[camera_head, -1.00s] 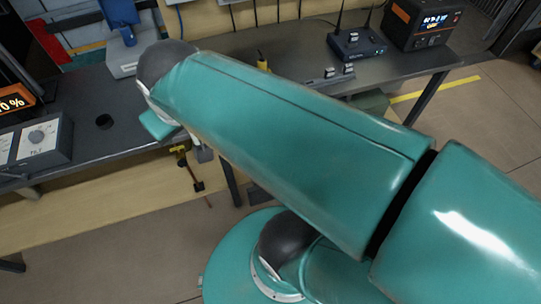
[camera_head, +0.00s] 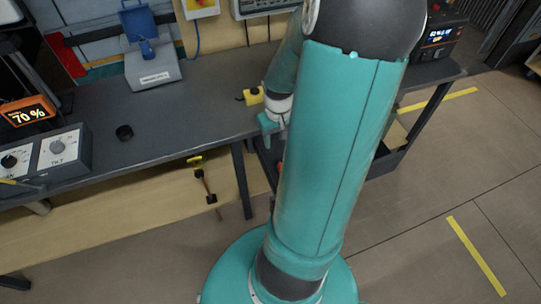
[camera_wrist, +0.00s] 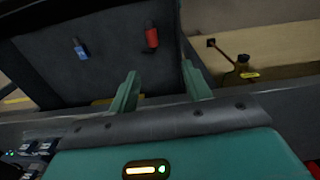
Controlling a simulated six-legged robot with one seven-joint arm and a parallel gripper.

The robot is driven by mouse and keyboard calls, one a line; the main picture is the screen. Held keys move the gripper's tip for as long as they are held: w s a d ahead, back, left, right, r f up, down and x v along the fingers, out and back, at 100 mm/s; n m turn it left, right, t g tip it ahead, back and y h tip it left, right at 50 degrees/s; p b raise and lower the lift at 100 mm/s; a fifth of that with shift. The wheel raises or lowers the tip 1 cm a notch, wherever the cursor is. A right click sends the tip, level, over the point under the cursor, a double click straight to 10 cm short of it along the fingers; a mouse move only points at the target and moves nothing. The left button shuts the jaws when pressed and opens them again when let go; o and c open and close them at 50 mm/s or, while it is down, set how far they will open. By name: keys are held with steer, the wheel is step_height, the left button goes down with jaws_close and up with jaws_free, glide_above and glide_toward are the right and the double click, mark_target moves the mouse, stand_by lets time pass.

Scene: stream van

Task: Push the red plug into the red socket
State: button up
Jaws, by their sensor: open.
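In the wrist view a red piece with dark ends, which looks like the red plug (camera_wrist: 151,37), is on a dark surface (camera_wrist: 115,65) beyond my fingers. A blue piece (camera_wrist: 80,49) lies to its left. My gripper (camera_wrist: 160,88) is open and empty, its two teal fingers apart and short of the red piece in the picture. In the head view my gripper (camera_head: 270,126) is at the bench edge, partly hidden by my arm. A bit of red (camera_head: 280,168) shows below it beside my arm. I cannot make out the red socket in either view.
A yellow-topped item (camera_head: 203,178) hangs below the bench front. The floor at right is clear.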

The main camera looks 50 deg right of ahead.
steer(key=shift+y, duration=0.3)
steer(key=f, duration=0.3)
steer(key=d+f, duration=0.1)
steer(key=f, duration=0.3)
steer(key=s+f, duration=0.1)
steer(key=f, duration=0.2)
steer(key=shift+d+f, duration=0.15)
steer(key=shift+d, duration=0.05)
steer(key=shift+d+f, duration=0.1)
steer(key=shift+f, duration=2.75)
jaws_close()
